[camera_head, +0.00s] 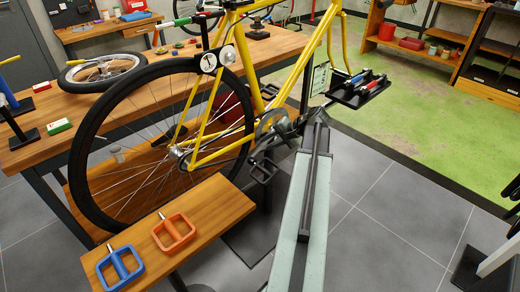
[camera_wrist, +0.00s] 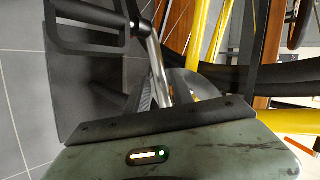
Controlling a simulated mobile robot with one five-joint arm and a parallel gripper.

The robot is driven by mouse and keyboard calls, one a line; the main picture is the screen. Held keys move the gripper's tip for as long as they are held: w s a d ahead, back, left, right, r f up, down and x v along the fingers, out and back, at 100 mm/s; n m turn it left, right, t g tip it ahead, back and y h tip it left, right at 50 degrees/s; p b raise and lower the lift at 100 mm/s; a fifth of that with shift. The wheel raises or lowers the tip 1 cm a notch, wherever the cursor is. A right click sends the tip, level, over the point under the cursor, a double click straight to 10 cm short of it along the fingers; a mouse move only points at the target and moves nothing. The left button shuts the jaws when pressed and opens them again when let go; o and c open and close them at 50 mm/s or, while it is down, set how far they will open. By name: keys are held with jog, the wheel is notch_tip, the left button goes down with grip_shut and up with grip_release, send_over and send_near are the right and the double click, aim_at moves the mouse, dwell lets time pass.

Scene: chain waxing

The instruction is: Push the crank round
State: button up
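The crank (camera_wrist: 154,62) is a silver arm in the wrist view, running from a black pedal (camera_wrist: 92,14) at upper left down to my gripper. In the head view the pedal (camera_head: 263,170) hangs below left of the chainring area (camera_head: 270,132) of a yellow bicycle (camera_head: 222,140). My gripper (camera_head: 298,127) is at the far end of my pale green arm, close beside the crank. In the wrist view my gripper (camera_wrist: 165,90) shows only partly above its dark front plate. The crank passes by it; contact and finger opening are unclear.
The rear wheel (camera_head: 88,165) stands left of the crank. A wooden bench (camera_head: 205,212) holds a blue pedal (camera_head: 120,267) and an orange pedal (camera_head: 174,233). A black tool tray (camera_head: 358,90) is just beyond my gripper. Grey floor (camera_head: 390,220) at the right is open.

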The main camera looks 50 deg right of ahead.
aim_at(262, 146)
jog(key=b+x, duration=0.3)
jog(key=x, duration=0.2)
jog(key=shift+f, duration=0.25)
jog(key=shift+r, duration=0.15)
grip_shut()
dwell(0.9)
